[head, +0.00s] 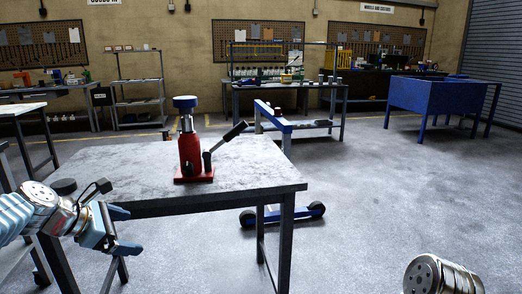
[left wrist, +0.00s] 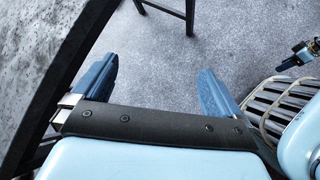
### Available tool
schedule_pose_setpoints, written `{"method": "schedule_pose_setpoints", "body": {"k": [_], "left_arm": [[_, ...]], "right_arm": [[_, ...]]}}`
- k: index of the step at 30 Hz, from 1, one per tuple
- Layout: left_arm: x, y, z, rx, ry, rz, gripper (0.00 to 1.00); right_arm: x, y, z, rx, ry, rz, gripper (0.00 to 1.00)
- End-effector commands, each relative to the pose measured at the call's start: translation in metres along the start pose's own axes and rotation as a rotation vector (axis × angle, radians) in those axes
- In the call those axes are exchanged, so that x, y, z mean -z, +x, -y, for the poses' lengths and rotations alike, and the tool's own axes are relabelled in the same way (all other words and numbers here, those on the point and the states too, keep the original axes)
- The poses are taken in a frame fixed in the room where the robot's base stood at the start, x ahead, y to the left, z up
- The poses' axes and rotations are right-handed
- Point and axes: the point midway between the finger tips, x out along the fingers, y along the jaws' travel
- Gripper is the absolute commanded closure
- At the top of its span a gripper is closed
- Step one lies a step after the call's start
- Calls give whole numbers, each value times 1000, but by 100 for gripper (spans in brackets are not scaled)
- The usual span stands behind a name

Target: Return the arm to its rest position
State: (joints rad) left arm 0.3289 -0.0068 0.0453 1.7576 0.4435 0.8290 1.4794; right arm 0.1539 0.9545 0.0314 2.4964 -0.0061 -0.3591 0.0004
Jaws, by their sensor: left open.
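My left gripper (head: 126,230) is in the head view at the lower left, in front of the table's near left edge. Its two blue fingers are apart with nothing between them. In the left wrist view the same fingers (left wrist: 155,88) are spread over grey floor, beside the dark table edge. A red bottle jack (head: 190,155) with a blue top and a black-tipped lever stands upright on the grey table (head: 250,165), apart from the gripper.
A dark round object (head: 64,186) sits at the table's left edge. A blue wheeled frame (head: 290,214) stands on the floor behind the table's right side. A blue bin (head: 437,95) stands at the back right. The floor at right is clear.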

Motion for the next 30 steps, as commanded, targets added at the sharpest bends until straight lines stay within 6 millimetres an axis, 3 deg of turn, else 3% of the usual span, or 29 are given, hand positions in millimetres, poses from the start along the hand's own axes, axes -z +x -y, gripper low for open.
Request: {"method": "schedule_pose_setpoints", "body": {"k": [1, 6, 11, 15, 18, 21, 24, 26, 30], "left_arm": [[18, 37, 13, 42, 64, -35, 0], [75, 140, 70, 167, 364, -129, 0], [125, 217, 152, 321, 703, -160, 0], [163, 261, 243, 469, 1037, -120, 0], [184, 277, 310, 565, 1280, -47, 0], [198, 280, 367, 634, 1491, 46, 0], [206, 277, 408, 674, 1643, 131, 0], [209, 275, 424, 684, 1704, 168, 0], [209, 275, 424, 684, 1704, 168, 0]], "right_arm": [[0, 0, 0, 0, 0, 0, 45], [0, 0, 0, 0, 0, 0, 45], [0, 0, 0, 0, 0, 0, 45], [0, 0, 0, 0, 0, 0, 45], [0, 0, 0, 0, 0, 0, 45], [0, 0, 0, 0, 0, 0, 45], [0, 0, 0, 0, 0, 0, 45], [0, 0, 0, 0, 0, 0, 45], [0, 0, 0, 0, 0, 0, 45]]}}
